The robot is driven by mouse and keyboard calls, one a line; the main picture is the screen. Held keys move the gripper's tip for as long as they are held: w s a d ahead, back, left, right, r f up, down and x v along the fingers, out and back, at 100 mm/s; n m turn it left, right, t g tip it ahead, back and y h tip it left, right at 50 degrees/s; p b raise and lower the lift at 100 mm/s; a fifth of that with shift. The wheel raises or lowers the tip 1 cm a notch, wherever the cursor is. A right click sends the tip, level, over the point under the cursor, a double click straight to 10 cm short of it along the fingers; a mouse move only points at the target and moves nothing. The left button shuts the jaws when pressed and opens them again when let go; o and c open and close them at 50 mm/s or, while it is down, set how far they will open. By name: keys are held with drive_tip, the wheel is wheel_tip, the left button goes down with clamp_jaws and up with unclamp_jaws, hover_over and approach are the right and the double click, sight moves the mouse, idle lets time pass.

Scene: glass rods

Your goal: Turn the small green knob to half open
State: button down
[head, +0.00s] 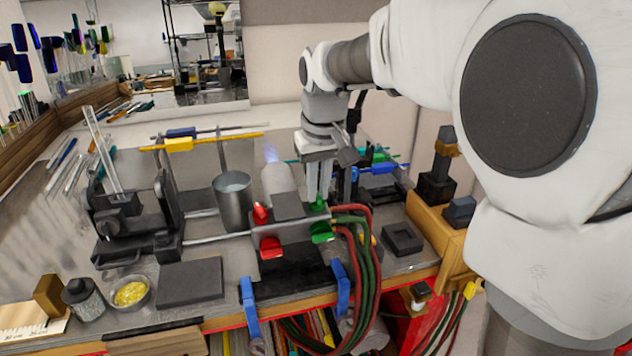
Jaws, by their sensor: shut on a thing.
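The small green knob (319,205) sits at the top right of the torch base on the bench. My gripper (319,197) points down from above and is shut on this knob; the fingers hide part of it, so I cannot tell its turn angle. A larger green knob (321,233) is on the front below it. A small red knob (260,213) and a larger red knob (271,248) are to the left. A bluish flame (271,154) shows at the torch nozzle (279,185).
Red and green hoses (365,250) hang just right of the knobs. A metal cup (233,200) and a black rod stand (130,215) are to the left. Blue clamps (250,305) grip the bench's front edge. A dark square block (402,239) lies to the right.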

drive_tip(key=c, duration=0.9)
unclamp_jaws()
drive_tip(key=s+r, duration=0.3)
drive_tip(key=r, duration=1.4)
drive_tip(key=shift+d+p, duration=0.3)
drive_tip(key=shift+p, duration=0.15)
drive_tip(key=shift+r, duration=0.1)
